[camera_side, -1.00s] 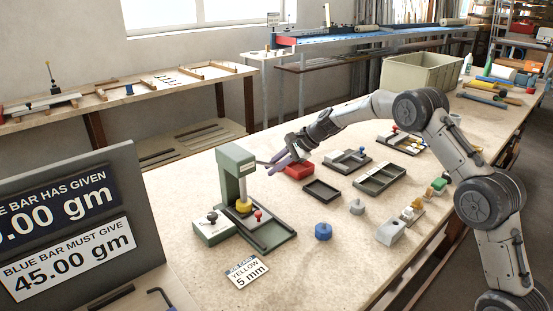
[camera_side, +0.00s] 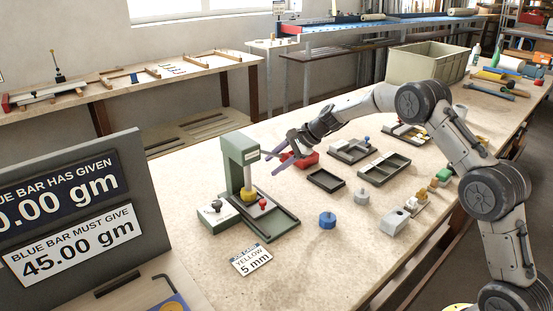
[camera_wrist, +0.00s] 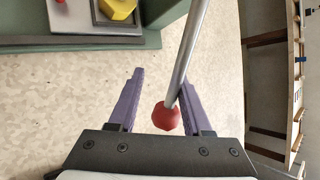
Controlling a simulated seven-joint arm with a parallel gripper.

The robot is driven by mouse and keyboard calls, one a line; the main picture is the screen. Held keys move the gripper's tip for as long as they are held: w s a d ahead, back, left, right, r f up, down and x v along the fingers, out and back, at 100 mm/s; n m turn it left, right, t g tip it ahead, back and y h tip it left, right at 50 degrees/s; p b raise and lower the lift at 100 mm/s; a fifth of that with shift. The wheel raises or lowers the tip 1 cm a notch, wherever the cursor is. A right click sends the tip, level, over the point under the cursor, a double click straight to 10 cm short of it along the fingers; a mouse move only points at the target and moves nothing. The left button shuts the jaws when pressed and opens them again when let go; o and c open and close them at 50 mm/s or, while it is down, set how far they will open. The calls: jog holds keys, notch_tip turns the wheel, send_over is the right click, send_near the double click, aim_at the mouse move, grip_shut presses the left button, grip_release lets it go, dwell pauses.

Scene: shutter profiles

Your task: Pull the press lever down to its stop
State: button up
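The green press (camera_side: 238,160) stands upright on the table at left centre, with a yellow piece (camera_side: 248,195) under its head. In the wrist view, the press lever is a grey rod (camera_wrist: 192,50) ending in a red ball knob (camera_wrist: 166,117). My gripper (camera_side: 273,164) is beside the press head, to its right. Its purple fingers are open, and they also show in the wrist view (camera_wrist: 160,82). The knob lies between the fingers, much nearer the right one. Whether it touches that finger I cannot tell. The lever is hard to make out in the side view.
A red bin (camera_side: 306,160) stands just behind my gripper. A dark empty tray (camera_side: 325,180), a blue weight (camera_side: 327,220) and a grey weight (camera_side: 361,197) stand to the right of the press. A label card (camera_side: 251,259) lies in front. The table around the card is clear.

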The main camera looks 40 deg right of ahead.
jog(key=shift+d+r, duration=0.1)
jog(key=shift+d, duration=0.05)
jog(key=shift+s+d+r, duration=0.2)
jog(key=shift+d+r, duration=0.05)
jog(key=shift+r, duration=0.2)
jog(key=v, duration=1.2)
jog(key=shift+s+r, duration=0.25)
jog(key=shift+d, duration=0.1)
